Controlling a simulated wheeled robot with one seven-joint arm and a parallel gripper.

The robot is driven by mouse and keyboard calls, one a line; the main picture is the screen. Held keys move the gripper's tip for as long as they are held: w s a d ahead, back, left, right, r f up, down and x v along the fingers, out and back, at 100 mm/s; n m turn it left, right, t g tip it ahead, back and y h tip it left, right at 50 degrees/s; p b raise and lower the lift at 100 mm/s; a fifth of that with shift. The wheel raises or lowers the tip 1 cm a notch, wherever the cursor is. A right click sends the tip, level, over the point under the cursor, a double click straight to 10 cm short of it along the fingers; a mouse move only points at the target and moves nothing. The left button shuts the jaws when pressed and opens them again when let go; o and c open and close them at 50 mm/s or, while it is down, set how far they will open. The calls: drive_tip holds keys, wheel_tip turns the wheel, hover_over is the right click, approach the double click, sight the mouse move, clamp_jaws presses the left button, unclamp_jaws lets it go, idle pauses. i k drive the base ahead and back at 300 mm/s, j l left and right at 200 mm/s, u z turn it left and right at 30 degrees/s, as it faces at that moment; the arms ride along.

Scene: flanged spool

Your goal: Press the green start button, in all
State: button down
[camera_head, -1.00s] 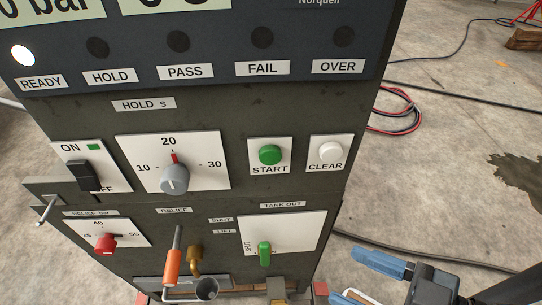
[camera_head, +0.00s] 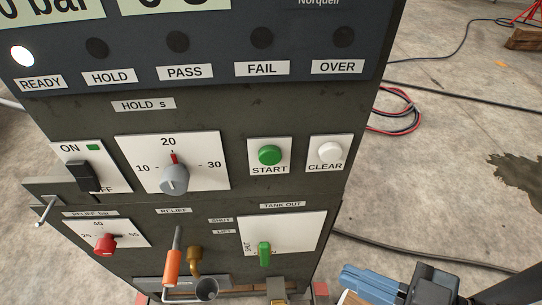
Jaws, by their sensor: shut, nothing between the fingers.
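The green START button (camera_head: 270,155) is a round domed cap on a white plate, on the right half of the dark panel's front. The plate reads START under it. My gripper (camera_head: 347,278) shows at the bottom right, with its blue fingers together and nothing seen between them. It is below and to the right of the button, well apart from it. Nothing covers the button. The READY lamp (camera_head: 22,56) glows white; the HOLD, PASS, FAIL and OVER lamps are dark.
A white CLEAR button (camera_head: 330,152) sits right of START. The hold knob (camera_head: 174,178) points near 20. Below are a red relief knob (camera_head: 105,243), an orange-handled lever (camera_head: 172,266) and a green tank-out handle (camera_head: 264,254). Cables (camera_head: 398,112) lie on the floor at right.

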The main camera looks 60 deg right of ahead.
sight(270, 155)
drive_tip(key=k, duration=0.65)
drive_tip(key=z, duration=1.6)
drive_tip(key=k+j, duration=0.6)
